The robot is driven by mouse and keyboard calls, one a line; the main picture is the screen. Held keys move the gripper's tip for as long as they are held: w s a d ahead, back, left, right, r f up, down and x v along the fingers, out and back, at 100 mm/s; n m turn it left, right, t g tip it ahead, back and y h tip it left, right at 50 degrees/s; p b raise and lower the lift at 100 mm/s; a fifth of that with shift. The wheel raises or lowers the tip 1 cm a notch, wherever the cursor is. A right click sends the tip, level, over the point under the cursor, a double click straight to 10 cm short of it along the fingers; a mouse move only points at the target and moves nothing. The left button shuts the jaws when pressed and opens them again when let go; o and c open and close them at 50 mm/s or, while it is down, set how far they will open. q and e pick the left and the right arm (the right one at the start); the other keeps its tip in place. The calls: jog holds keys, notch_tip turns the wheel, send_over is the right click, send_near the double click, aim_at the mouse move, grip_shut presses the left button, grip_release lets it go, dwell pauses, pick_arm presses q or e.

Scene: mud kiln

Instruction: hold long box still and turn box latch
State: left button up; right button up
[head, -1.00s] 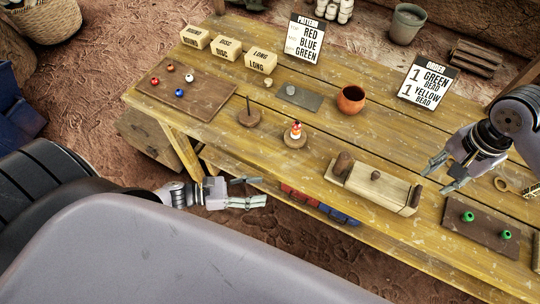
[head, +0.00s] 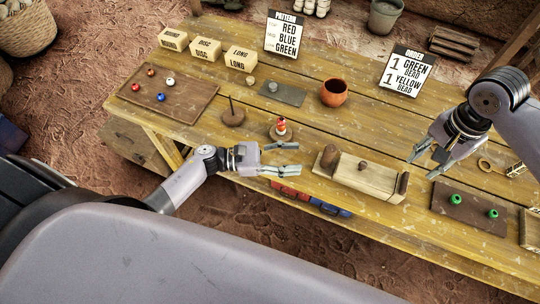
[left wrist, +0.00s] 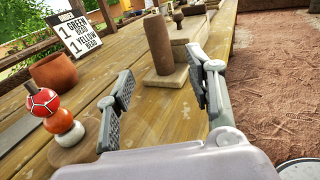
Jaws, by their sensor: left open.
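A long pale wooden box (head: 371,181) sits near the table's front edge. It has a dark upright cylinder (head: 328,157) at its left end, a small knob (head: 362,166) on top and a dark upright piece (head: 401,185) at its right end. I cannot tell which part is the latch. My left gripper (head: 298,159) is open and empty, just left of the box. In the left wrist view the cylinder (left wrist: 159,45) stands ahead, between the open fingers (left wrist: 162,78). My right gripper (head: 424,164) is open and empty, above and right of the box. A separate box labelled LONG (head: 240,58) is at the back left.
A beaded peg (head: 282,128) stands close behind my left gripper. A clay pot (head: 334,93) and empty peg (head: 233,114) are further back. A tray (head: 470,210) with green beads is right of the box. Red and blue items (head: 330,208) lie below the table edge.

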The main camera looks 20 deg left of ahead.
aim_at(320, 164)
pick_arm(q)
jog(key=x, duration=0.8)
jog(key=shift+w+d, duration=0.1)
jog(key=shift+d, duration=0.3)
grip_shut()
dwell(0.6)
